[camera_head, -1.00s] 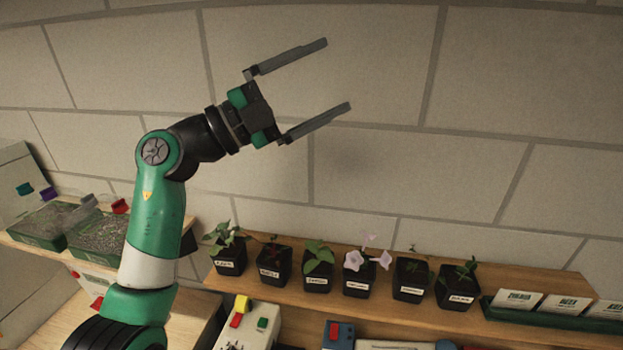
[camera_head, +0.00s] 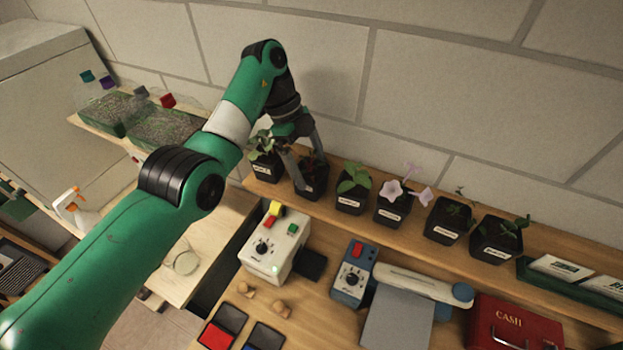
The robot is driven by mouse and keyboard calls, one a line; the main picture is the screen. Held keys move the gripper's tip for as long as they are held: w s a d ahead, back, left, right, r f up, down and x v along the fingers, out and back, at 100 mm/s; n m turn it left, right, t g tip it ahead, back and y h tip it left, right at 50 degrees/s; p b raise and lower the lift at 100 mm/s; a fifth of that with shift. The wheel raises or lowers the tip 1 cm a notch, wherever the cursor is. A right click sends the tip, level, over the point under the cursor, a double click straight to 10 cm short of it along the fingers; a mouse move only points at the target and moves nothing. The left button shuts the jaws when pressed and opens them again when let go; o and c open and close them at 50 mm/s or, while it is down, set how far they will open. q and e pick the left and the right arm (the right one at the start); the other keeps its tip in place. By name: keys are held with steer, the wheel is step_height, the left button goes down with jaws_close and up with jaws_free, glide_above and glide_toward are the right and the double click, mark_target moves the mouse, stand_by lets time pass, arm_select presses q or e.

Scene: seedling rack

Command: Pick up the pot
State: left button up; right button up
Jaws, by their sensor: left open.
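Several black pots with seedlings and white labels stand in a row on the wooden shelf (camera_head: 405,220). My left gripper (camera_head: 311,176) is open and points down at the second pot from the left (camera_head: 313,188), which has a dark reddish plant. Its fingers come down on either side of this pot's top, and they partly hide the pot and plant. I cannot tell whether they touch it. The leftmost pot (camera_head: 266,170) is close beside the gripper. A leafy pot (camera_head: 351,203) and a pot with pale pink flowers (camera_head: 392,212) stand to the right. My right gripper is not in view.
Two more pots, one of them the rightmost (camera_head: 494,243), stand before a green tray of cards (camera_head: 580,279). Below the shelf are a white control box (camera_head: 272,250), a blue device (camera_head: 352,280) and a red cash box (camera_head: 512,325). A block wall rises behind.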

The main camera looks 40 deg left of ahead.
arm_select(q)
steer(key=x, duration=0.4)
steer(key=shift+a+f, duration=0.1)
steer(key=shift+f, duration=0.6)
steer(key=c, duration=1.3)
